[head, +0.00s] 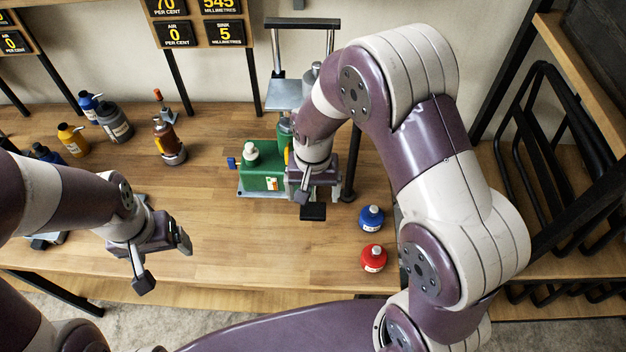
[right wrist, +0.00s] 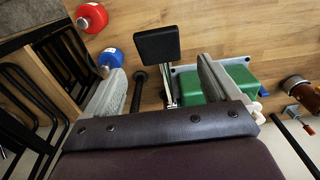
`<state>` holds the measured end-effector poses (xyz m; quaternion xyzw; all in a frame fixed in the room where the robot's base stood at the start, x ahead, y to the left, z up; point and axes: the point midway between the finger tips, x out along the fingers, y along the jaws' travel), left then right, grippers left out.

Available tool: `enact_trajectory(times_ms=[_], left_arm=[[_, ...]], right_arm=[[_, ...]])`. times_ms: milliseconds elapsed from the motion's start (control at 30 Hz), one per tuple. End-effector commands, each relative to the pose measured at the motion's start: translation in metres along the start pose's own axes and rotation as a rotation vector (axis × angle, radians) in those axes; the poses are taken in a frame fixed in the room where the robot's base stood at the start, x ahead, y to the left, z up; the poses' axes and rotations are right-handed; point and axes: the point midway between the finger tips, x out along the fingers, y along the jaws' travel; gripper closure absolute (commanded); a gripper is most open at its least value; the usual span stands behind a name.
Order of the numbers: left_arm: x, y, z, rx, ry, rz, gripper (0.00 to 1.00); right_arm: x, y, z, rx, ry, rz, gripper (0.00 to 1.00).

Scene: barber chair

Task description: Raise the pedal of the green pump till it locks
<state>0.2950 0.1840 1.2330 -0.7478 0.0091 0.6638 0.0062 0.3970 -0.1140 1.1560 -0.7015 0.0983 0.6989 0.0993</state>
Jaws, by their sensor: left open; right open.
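The green pump (head: 262,178) stands on the bench near its middle. Part of it is hidden by my right gripper (head: 308,192). In the right wrist view the pump (right wrist: 205,88) is beside the right-hand finger. Its pedal, a black square pad (right wrist: 157,44) on a thin metal arm, lies between the two spread fingers in that view. The pad (head: 313,211) also shows just below the gripper in the head view. I cannot tell whether the fingers touch it. My left gripper (head: 164,262) is open and empty over the front left of the bench.
A blue bottle (head: 371,218) and a red bottle (head: 373,258) stand right of the pump. Several bottles, one yellow (head: 72,139), stand at the back left. A black rack (head: 550,150) is at the right. The bench front centre is clear.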

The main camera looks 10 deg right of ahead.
Motion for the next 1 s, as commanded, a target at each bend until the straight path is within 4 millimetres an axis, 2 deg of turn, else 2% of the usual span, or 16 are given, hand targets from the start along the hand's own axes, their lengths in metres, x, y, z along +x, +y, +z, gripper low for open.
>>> enact_trajectory(times_ms=[33,200,333,1000], left_arm=[[0.01,0.0,0.001,0.0,0.0,0.0,0.18],[0.02,0.0,0.002,0.0,0.0,0.0,0.18],[0.022,0.0,0.003,0.0,0.0,0.0,0.18],[0.021,0.0,0.003,0.0,0.0,0.0,0.18]], right_arm=[[-0.009,-0.001,-0.002,0.001,0.007,-0.004,0.11],[-0.048,0.0,-0.003,0.001,0.004,-0.003,0.11],[-0.064,0.0,-0.004,0.001,0.001,-0.002,0.11],[-0.068,0.0,-0.003,0.001,-0.001,-0.001,0.11]])
